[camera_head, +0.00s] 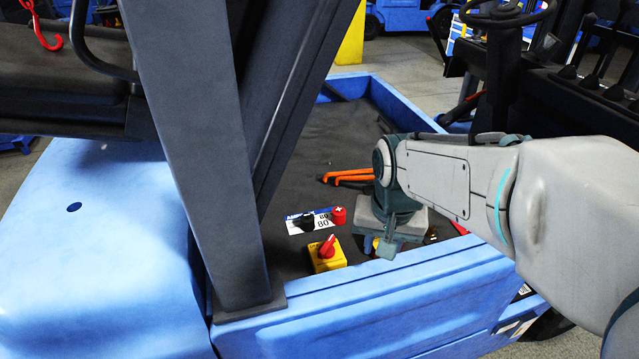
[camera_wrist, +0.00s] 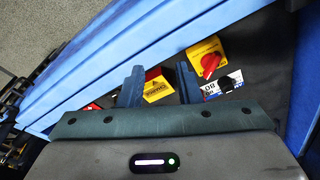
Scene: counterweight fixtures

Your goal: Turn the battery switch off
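The battery switch is a red rotary knob (camera_head: 328,246) on a yellow box (camera_head: 326,263), inside the blue compartment near its front wall. In the wrist view the red knob (camera_wrist: 210,64) on its yellow box (camera_wrist: 204,47) lies just right of the fingers, apart from them. My gripper (camera_head: 389,248) hangs to the right of the switch in the head view. In the wrist view its two fingers (camera_wrist: 160,78) are spread with a gap. A yellow labelled piece (camera_wrist: 156,91) shows beyond that gap; contact with it cannot be told.
A white-and-blue label marked 80 (camera_head: 322,222) with a black part and a red plus cap (camera_head: 339,214) lies behind the switch. Orange handles (camera_head: 347,176) lie farther back. The blue compartment wall (camera_head: 400,300) runs in front; a dark post (camera_head: 205,150) stands left.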

